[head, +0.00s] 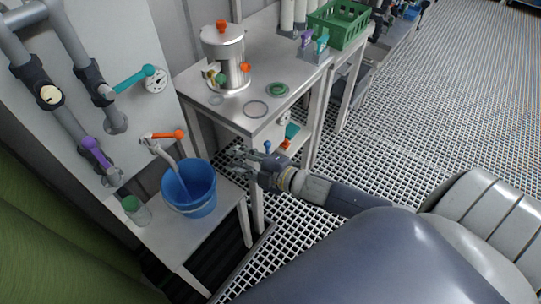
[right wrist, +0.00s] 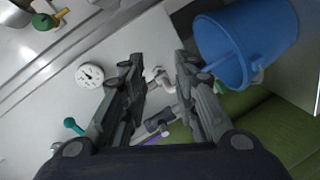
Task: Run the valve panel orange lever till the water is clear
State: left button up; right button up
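The orange lever (head: 165,135) sits on a tap on the pale valve panel (head: 150,108), its handle pointing right. A grey spout runs down from it over a blue bucket (head: 189,197), with what looks like a thin stream falling inside; its clarity is too small to judge. My right gripper (head: 238,163) is right of the bucket and below right of the lever, apart from both. In the right wrist view its fingers (right wrist: 158,62) are open and empty, with a pale tap part seen between them. The orange lever is not clearly visible there. My left gripper is not in view.
The panel also has a teal lever (head: 134,79), a purple lever (head: 96,151) and a gauge (head: 156,80). A green-lidded jar (head: 136,211) stands left of the bucket. A steel vessel (head: 225,58) and green crate (head: 339,24) stand on the bench behind.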

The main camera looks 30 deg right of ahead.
jog(key=s+f+m+g+h, duration=0.5)
jog(key=s+m, duration=0.4)
jog(key=s, duration=0.1)
jog(key=shift+s+d+f+m, duration=0.15)
jog(key=shift+s+d+m, duration=0.15)
jog(key=shift+s+m, duration=0.1)
jog(key=shift+w, duration=0.1)
